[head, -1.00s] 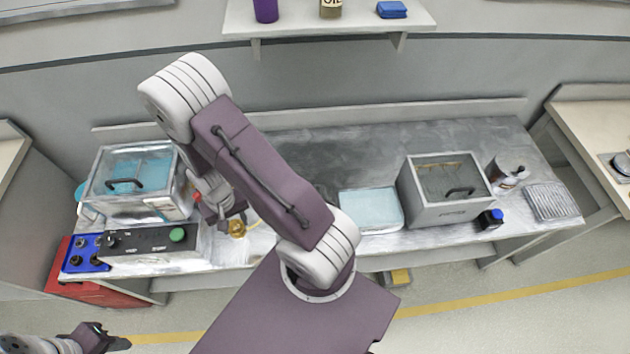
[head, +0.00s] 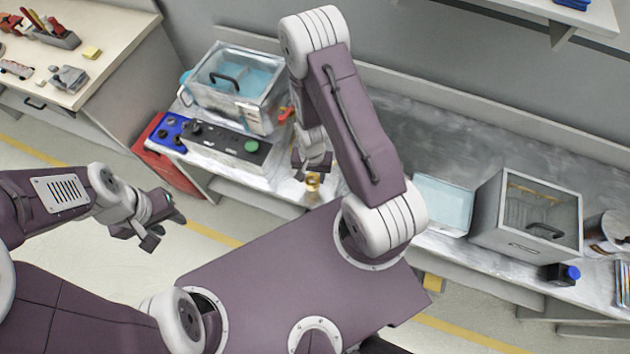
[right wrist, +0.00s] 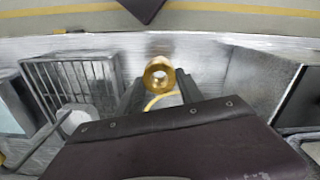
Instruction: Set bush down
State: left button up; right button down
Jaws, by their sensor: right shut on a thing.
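The bush (head: 313,180) is a small brass ring. It also shows in the right wrist view (right wrist: 160,74), between the two dark fingers. My right gripper (head: 313,172) is shut on it, over the front part of the metal bench (head: 425,140). I cannot tell whether the bush touches the bench top. My left gripper (head: 165,229) is open and empty over the floor, left of the bench.
A black control box with a green button (head: 228,143) and a clear-lidded tank (head: 235,85) stand left of the bush. A pale blue tray (head: 443,203) and a grey lidded box (head: 525,215) stand to the right. A barred rack (right wrist: 75,85) shows in the right wrist view.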

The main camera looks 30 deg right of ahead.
aim_at(312, 179)
notch_tip(312, 179, down, 4)
jog(key=shift+s, duration=0.1)
jog(key=shift+f, duration=0.1)
jog(key=shift+f, duration=0.15)
jog(key=c, duration=0.7)
grip_release()
jog(key=shift+c, duration=0.2)
jog(key=shift+r, duration=0.2)
